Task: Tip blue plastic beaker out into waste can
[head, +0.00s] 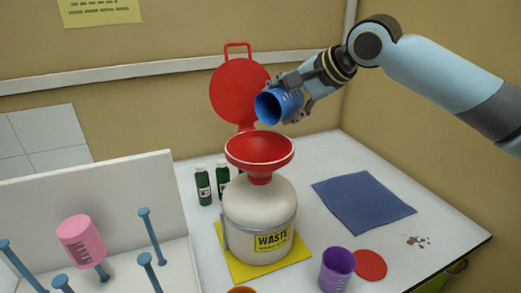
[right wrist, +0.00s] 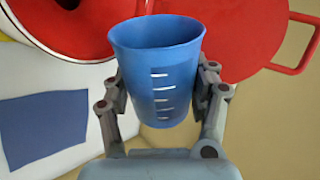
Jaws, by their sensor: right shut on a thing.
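My right gripper (head: 298,103) is shut on the blue plastic beaker (head: 275,107) and holds it above the waste can (head: 260,212). The beaker is tilted, its mouth facing left and somewhat down, above the red funnel (head: 259,150). In the right wrist view the beaker (right wrist: 160,80) sits between both fingers (right wrist: 160,100), with white marks on its side. No liquid shows leaving it, and I cannot tell its contents. The can is cream with a yellow WASTE label. Its red lid (head: 240,90) stands open behind the funnel. My left gripper is not in view.
A pink beaker (head: 82,242) hangs on a peg rack (head: 100,200) at left. Dark bottles (head: 203,186) stand behind the can. A purple beaker (head: 337,270), red disc (head: 370,265) and blue cloth (head: 362,203) are at right. The can stands on a yellow mat (head: 240,272).

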